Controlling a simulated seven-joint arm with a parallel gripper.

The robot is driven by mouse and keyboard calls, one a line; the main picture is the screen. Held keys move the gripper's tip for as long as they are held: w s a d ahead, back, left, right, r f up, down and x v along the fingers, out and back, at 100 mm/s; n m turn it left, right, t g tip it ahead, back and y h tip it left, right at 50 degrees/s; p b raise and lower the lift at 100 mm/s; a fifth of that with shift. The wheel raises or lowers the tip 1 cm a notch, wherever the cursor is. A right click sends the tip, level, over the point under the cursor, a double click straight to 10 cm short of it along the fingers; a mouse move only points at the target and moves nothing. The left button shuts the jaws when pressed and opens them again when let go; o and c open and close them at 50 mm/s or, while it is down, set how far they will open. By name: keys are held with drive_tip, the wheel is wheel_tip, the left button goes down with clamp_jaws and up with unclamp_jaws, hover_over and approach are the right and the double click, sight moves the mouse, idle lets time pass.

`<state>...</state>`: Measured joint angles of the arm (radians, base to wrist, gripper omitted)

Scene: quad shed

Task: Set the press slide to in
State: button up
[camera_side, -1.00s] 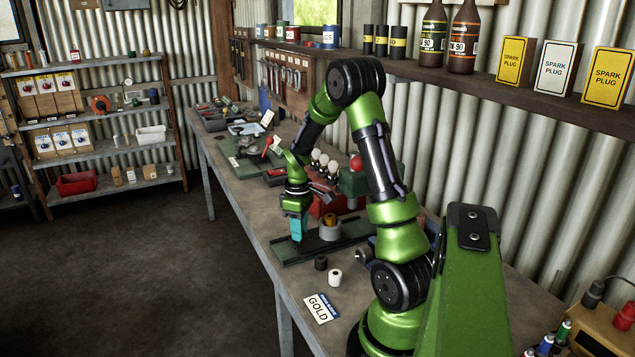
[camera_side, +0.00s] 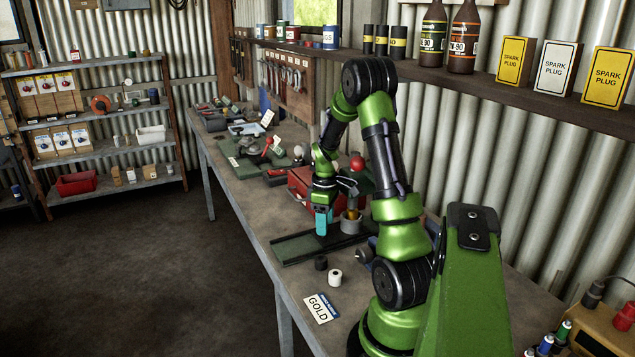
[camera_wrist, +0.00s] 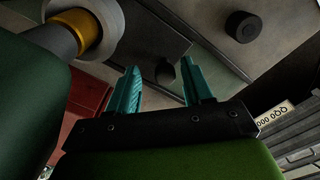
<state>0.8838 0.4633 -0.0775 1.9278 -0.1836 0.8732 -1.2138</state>
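The press slide carries a grey cup (camera_side: 351,225) with a gold-coloured piece standing in it, on a long dark green base (camera_side: 293,248). The cup and gold piece also show at upper left in the wrist view (camera_wrist: 97,25). My gripper (camera_side: 321,228) points down over the base, just left of the cup in the side view. In the wrist view its two teal fingers (camera_wrist: 160,78) are apart, with a dark round knob (camera_wrist: 165,72) between them and gaps on both sides. I cannot tell whether a finger touches the knob.
A black cylinder (camera_side: 321,263) and a white cylinder (camera_side: 335,277) stand in front of the base. A GOLD card (camera_side: 321,308) lies near the bench's front edge. A red box (camera_side: 300,179) stands behind my gripper. The base's left end is bare.

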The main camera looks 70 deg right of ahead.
drive_tip(key=shift+a, duration=0.1)
drive_tip(key=w+a, duration=0.5)
drive_tip(key=shift+w, duration=0.1)
wheel_tip(320, 180, up, 16)
drive_tip(key=r, duration=0.1)
drive_tip(key=a+m+t, duration=0.4)
drive_tip(key=a+m, duration=0.2)
drive_tip(key=a, duration=1.3)
drive_tip(key=shift+a+m, duration=0.35)
drive_tip(key=shift+m, duration=0.05)
drive_tip(key=shift+d, duration=0.1)
